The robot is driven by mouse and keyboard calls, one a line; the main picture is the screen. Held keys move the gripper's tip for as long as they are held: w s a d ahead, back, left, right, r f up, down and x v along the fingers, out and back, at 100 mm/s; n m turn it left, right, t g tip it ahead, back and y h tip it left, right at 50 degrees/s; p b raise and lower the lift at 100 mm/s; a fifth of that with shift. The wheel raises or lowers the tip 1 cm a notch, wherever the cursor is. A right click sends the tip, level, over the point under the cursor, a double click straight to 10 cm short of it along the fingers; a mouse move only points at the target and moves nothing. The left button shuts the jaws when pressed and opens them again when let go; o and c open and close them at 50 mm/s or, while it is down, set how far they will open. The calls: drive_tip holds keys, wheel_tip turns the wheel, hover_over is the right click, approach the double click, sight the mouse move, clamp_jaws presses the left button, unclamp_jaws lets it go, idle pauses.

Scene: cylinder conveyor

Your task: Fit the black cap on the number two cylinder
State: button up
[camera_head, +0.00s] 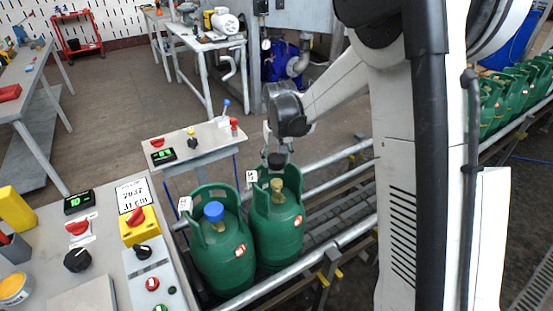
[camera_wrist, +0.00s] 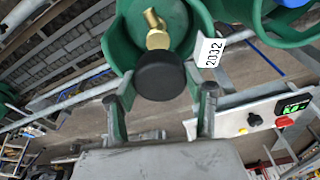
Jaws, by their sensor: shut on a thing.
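Two green cylinders stand side by side on the conveyor. The left one (camera_head: 222,262) wears a blue cap (camera_head: 213,211). The right one (camera_head: 279,236) has a bare brass valve (camera_head: 277,188), also seen in the wrist view (camera_wrist: 156,36). My gripper (camera_head: 278,148) is shut on the black cap (camera_head: 277,160), above the right cylinder's valve. In the wrist view the cap (camera_wrist: 160,76) sits between my two fingers and overlaps the lower part of the valve. I cannot tell whether cap and valve touch. A white tag reading 2032 (camera_wrist: 210,52) hangs by the collar.
Conveyor rails (camera_head: 340,236) run beside the cylinders. A control desk (camera_head: 110,255) with knobs and a yellow box stands at left, a small panel table (camera_head: 195,142) behind. More green cylinders (camera_head: 510,90) stand at far right. The right cylinder's raised collar surrounds its valve.

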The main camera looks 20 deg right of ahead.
drive_tip(key=b, duration=0.5)
hover_over(277, 182)
drive_tip(key=shift+a+f, duration=0.1)
drive_tip(key=shift+f, duration=2.85)
drive_tip(key=shift+f+b, duration=1.95)
drive_tip(key=shift+f, duration=0.35)
drive_tip(key=o, duration=1)
drive_tip(key=r, duration=0.4)
drive_tip(key=s+r, duration=0.1)
drive_tip(key=r, duration=0.7)
drive_tip(key=shift+s, duration=0.4)
